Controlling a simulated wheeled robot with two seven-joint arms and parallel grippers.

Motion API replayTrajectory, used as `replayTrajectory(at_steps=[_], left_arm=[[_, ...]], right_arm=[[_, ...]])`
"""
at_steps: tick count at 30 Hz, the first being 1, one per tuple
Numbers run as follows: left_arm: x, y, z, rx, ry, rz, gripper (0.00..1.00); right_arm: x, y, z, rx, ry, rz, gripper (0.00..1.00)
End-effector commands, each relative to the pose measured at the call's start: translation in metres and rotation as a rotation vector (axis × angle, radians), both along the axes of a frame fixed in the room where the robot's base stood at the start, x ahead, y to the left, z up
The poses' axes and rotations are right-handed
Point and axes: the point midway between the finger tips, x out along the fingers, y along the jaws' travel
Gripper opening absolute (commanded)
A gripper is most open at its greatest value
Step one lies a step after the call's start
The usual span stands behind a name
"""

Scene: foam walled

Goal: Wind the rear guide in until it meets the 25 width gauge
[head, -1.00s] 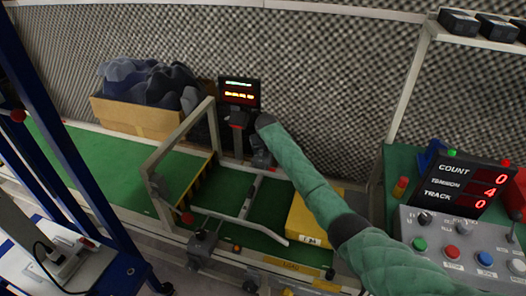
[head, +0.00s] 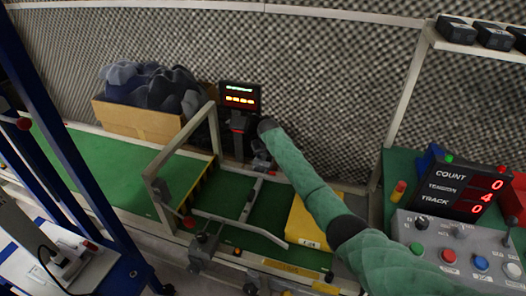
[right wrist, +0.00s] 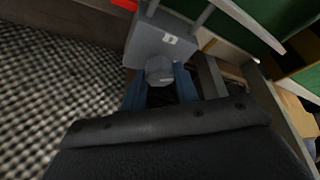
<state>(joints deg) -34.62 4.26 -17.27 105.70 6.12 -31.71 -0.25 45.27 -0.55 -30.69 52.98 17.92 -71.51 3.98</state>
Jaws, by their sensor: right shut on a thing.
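My right arm in a green sleeve reaches from the lower right to the back of the green belt. In the head view its gripper (head: 260,151) is small and partly hidden by the arm. In the right wrist view the blue fingers (right wrist: 161,88) are shut around a grey faceted knob (right wrist: 159,70) on a grey block (right wrist: 160,43) with a small label. Pale guide bars (head: 251,200) lie over the belt; which is the rear guide is hard to tell. A yellow block (head: 303,222) with an unreadable label lies right of them, partly behind my arm. My left gripper is not in view.
A box of dark cloth (head: 140,116) stands behind the belt at left. A small display (head: 239,97) stands on a post beside my gripper. A grey frame (head: 165,160) arches over the belt. A button console (head: 460,250) is at the right, and blue posts (head: 62,140) at the left.

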Motion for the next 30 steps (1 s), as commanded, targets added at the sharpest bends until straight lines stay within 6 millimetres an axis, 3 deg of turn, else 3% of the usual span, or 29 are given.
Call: replayTrajectory(at_steps=[3,14,15,17,30], left_arm=[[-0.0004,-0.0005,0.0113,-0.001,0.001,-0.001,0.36],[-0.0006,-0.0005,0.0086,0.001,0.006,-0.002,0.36],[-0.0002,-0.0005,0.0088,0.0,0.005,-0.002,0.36],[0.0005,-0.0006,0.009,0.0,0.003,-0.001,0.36],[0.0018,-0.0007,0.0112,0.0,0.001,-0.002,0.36]], right_arm=[[0.0001,0.0,0.0022,0.001,0.0,0.035,0.08],[0.0003,0.0001,0.0002,0.0,-0.002,0.048,0.08],[0.0003,0.0001,0.0003,0.0,-0.002,0.048,0.38],[0.0002,0.0001,0.0002,0.0,-0.001,0.048,0.5],[-0.0028,-0.0015,0.0092,0.001,-0.003,0.048,0.52]])
